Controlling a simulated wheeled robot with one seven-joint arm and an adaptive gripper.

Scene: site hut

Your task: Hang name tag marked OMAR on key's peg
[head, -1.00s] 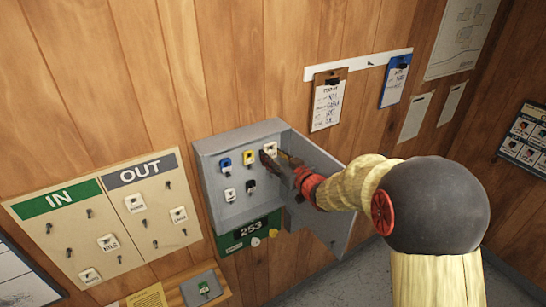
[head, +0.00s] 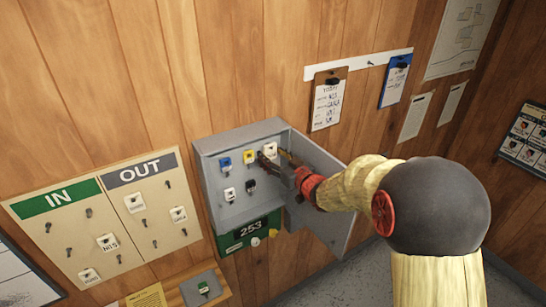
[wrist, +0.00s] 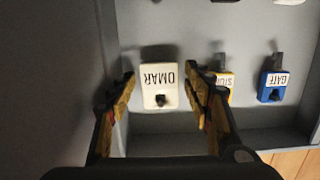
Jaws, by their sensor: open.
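The white name tag marked OMAR (wrist: 158,78) shows upside down in the wrist view. A dark peg end shows at its hole, and it appears to hang on that peg. In the head view the tag (head: 270,149) is at the upper right inside the grey key cabinet (head: 214,203). My gripper (wrist: 160,84) is open, with one finger on each side of the tag and visible gaps to both. In the head view my gripper (head: 275,160) reaches into the cabinet from the right. No separate key shows at the tag's peg.
Beside it hang a yellow tag (head: 249,156) and a blue tag (head: 225,163); white and black tags hang below. The cabinet door (head: 328,215) stands open to the right. The IN/OUT board (head: 110,215) is on the left, with several tags. A shelf (head: 178,297) sits below.

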